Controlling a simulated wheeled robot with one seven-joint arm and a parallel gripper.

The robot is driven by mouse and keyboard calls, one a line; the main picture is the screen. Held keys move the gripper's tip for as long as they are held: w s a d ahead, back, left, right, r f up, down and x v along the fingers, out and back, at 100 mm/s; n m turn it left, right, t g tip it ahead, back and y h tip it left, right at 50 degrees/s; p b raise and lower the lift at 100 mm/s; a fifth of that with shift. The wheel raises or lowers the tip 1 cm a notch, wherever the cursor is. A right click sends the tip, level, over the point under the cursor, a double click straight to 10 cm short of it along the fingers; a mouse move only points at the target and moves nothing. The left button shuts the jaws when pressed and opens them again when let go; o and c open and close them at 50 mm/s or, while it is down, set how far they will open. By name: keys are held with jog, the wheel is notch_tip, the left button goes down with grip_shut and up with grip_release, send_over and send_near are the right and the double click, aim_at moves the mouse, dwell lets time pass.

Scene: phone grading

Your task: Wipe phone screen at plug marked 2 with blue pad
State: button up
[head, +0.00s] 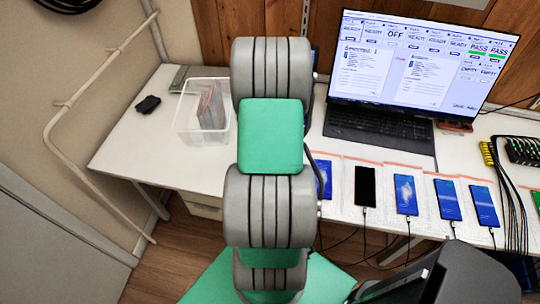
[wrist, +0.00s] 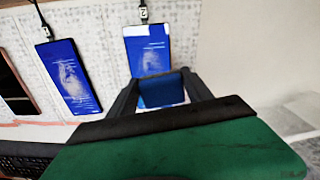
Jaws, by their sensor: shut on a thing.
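In the wrist view my gripper (wrist: 165,92) is shut on a blue pad (wrist: 162,90). The pad is over the lower part of a blue-screened phone (wrist: 148,52), whose plug tag (wrist: 143,13) appears to read 2. A pale smudge shows on that screen, just beyond the pad. I cannot tell whether the pad touches the glass. The part of the phone under the pad and fingers is hidden.
Another smudged phone (wrist: 67,78) lies beside it in the wrist view. In the head view more plugged phones (head: 405,195) continue rightward along the white table (head: 130,150). A laptop (head: 415,60) stands behind them. A clear bin (head: 190,118) and a black object (head: 148,104) are left.

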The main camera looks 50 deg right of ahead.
jog(key=shift+r+p, duration=1.5)
jog(key=shift+r, duration=0.85)
jog(key=shift+w, duration=0.15)
